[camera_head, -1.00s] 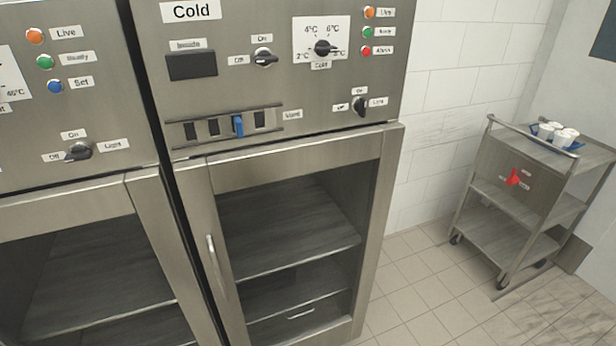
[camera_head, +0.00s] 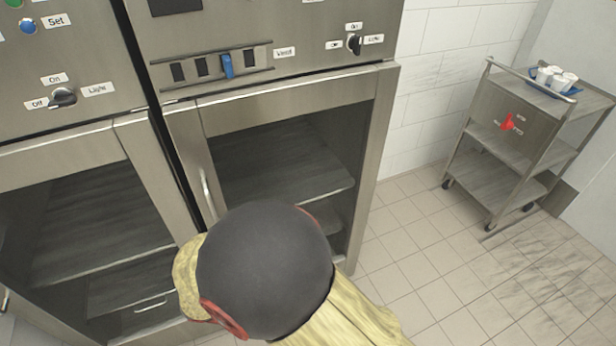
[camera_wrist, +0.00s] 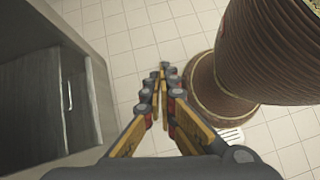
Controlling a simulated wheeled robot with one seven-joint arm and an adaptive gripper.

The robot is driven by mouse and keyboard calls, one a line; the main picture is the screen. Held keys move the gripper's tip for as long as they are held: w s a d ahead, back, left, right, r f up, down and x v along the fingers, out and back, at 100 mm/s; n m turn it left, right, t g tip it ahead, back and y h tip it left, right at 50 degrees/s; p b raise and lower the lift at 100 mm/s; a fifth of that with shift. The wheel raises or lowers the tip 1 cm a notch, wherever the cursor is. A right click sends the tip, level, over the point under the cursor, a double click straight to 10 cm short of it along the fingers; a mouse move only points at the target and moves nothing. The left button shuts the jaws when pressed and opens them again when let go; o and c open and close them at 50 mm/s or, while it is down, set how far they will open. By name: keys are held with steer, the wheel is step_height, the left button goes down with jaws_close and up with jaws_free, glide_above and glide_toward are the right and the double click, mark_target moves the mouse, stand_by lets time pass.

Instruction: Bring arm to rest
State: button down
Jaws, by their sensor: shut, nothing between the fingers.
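My gripper (camera_wrist: 162,72) shows in the wrist view with its two fingers together and nothing between them. It points down over the tiled floor (camera_wrist: 130,30), with a cabinet on the left of that view. In the head view a dark round joint of my arm, with yellow links, covers the lower middle. It stands in front of the cold cabinet (camera_head: 285,105); the gripper's fingers do not show there.
The cold cabinet has a glass door with a handle (camera_head: 208,192), partly hidden by my arm. Another cabinet (camera_head: 90,150) stands to its left. A steel trolley (camera_head: 495,170) at the right carries a blue tray (camera_head: 572,96) with white cups (camera_head: 556,80). Tiled floor between is clear.

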steer(key=s+d+r+m+t+y, duration=0.1)
steer(key=d+r+m+y, duration=0.3)
steer(key=d+r+m, duration=0.6)
steer(key=s+d+r+m+t+y, duration=0.1)
steer(key=d+r+m+y, duration=0.3)
steer(key=d+r+m, duration=0.6)
steer(key=d+r+t, duration=0.1)
steer(key=d+r, duration=0.2)
steer(key=r, duration=0.6)
steer(key=shift+s+d+r+t, duration=0.15)
steer(key=shift+s+r+t, duration=0.25)
